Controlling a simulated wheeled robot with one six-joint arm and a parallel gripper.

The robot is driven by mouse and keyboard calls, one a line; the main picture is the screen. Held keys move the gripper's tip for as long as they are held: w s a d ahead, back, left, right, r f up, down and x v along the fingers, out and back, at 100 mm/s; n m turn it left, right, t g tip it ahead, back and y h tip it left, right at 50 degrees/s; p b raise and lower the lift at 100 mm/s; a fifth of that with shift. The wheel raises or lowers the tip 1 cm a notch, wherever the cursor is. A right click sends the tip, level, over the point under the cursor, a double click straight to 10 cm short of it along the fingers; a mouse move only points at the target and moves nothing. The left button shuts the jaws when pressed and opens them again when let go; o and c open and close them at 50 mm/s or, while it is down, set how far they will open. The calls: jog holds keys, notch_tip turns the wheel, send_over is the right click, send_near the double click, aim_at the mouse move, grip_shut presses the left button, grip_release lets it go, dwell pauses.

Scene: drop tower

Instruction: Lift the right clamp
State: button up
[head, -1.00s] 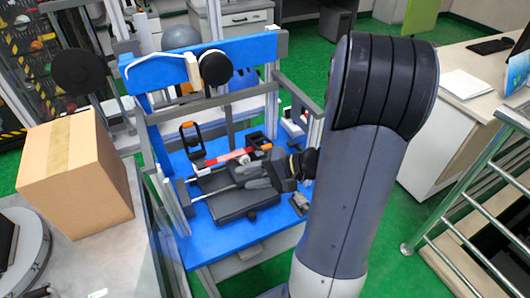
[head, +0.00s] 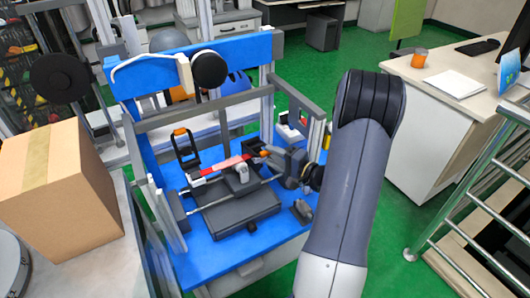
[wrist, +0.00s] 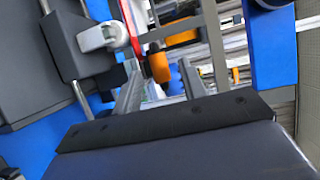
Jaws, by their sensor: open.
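The right clamp (head: 261,153) has an orange grip and sits at the right end of a red and white bar in the head view. My gripper partly covers it there. In the wrist view its orange grip (wrist: 160,67) appears between my finger tips, with a dark metal arm beside it. My gripper (head: 270,157) is open at the clamp, its fingers (wrist: 158,82) on either side of the grip in the picture. I cannot tell whether they touch it. The left clamp (head: 187,149), a black frame with an orange top, stands raised at the bar's other end.
A dark block (head: 235,207) on rods lies in front of the bar on the blue table (head: 215,248). Grey posts and a crossbar (head: 205,110) frame the fixture. A cardboard box (head: 55,190) stands at left, metal railings (head: 470,185) at right.

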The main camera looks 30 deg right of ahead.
aim_at(268, 155)
jog(key=shift+x, duration=1.75)
jog(key=shift+c, duration=0.5)
grip_shut()
